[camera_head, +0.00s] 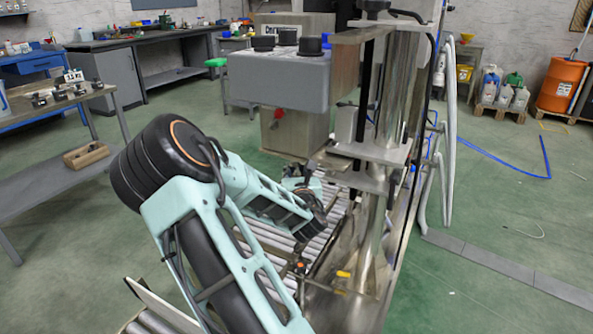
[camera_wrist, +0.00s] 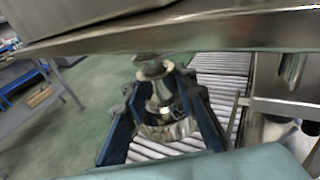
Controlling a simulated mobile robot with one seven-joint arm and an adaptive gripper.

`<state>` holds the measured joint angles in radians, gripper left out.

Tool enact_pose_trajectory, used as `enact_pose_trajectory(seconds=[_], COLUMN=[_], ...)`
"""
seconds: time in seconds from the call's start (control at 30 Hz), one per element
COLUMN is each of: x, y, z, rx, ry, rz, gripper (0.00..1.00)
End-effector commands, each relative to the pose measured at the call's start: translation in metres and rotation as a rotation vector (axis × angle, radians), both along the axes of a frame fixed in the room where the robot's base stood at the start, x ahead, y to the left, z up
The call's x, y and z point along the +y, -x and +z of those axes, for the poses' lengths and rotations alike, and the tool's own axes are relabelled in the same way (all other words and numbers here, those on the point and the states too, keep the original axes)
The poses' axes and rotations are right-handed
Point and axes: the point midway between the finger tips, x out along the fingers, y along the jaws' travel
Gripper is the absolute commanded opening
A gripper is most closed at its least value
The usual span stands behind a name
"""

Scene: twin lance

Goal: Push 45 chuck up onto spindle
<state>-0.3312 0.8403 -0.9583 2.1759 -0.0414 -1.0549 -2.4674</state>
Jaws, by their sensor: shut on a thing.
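In the wrist view my gripper (camera_wrist: 160,88) has its blue fingers closed around a shiny metal chuck (camera_wrist: 168,129). The chuck sits between the fingers, under a wide metal plate of the machine. A pale round stub that looks like the spindle (camera_wrist: 150,68) shows just above the chuck, below the plate. I cannot tell whether the two touch or how far one is inside the other. No number is readable on the chuck. In the head view my gripper is small beside the machine column, and the chuck cannot be made out there.
The machine's grey head box (camera_head: 278,80) hangs above, beside its steel column (camera_head: 398,110). A roller conveyor (camera_head: 270,228) runs below my arm. A grey bench (camera_head: 60,165) with a row of small parts stands at the left.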

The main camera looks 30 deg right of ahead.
Motion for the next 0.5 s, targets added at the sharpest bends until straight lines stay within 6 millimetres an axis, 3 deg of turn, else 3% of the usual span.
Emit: enact_pose_trajectory(seconds=[0.5], x=[-0.0003], y=[-0.0006], z=[0.013], rx=[-0.005], ry=[0.001], rz=[0.001], gripper=[0.0])
